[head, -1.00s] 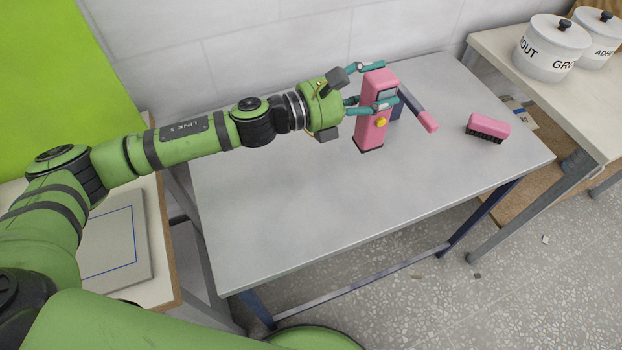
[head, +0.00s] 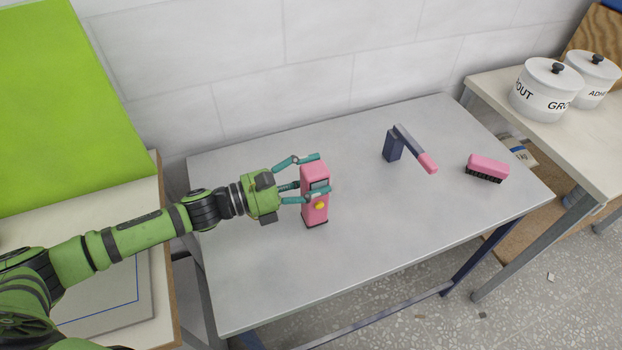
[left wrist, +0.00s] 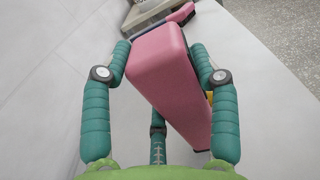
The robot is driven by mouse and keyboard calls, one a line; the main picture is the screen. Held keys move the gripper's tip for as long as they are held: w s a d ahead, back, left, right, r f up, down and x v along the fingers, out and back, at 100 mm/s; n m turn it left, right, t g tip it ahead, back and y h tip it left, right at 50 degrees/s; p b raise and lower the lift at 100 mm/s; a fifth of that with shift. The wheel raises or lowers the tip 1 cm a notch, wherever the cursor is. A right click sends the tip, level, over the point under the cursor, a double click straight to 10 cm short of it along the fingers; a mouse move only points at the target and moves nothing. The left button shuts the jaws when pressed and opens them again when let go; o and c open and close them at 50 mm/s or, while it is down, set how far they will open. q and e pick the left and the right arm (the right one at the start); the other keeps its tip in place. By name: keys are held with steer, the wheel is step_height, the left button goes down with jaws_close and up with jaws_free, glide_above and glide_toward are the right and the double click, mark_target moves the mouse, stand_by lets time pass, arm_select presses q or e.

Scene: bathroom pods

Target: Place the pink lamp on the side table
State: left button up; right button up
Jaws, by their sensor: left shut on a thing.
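A pink upright block (head: 316,212) with a dark screen, a yellow round button and a dark base is between the fingers of my left gripper (head: 320,173); I take it as the pink lamp. My left gripper is shut on it from the left, with teal fingers on either side. The left wrist view shows its pink body (left wrist: 165,70) tilted in the picture between the two fingers. The lamp is upright over the left half of the grey metal table (head: 265,275); I cannot tell whether its base touches the top. My right gripper is not in view.
A dark blue stand with a pink-tipped arm (head: 393,148) and a pink brush (head: 487,166) are on the table's right part. A wooden table with white lidded jars (head: 546,90) stands at the right. A tiled wall (head: 300,80) closes the back. The front middle is clear.

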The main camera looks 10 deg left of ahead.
arm_select(q)
steer(key=shift+f, duration=0.8)
steer(key=shift+f, duration=0.2)
steer(key=o, duration=1.7)
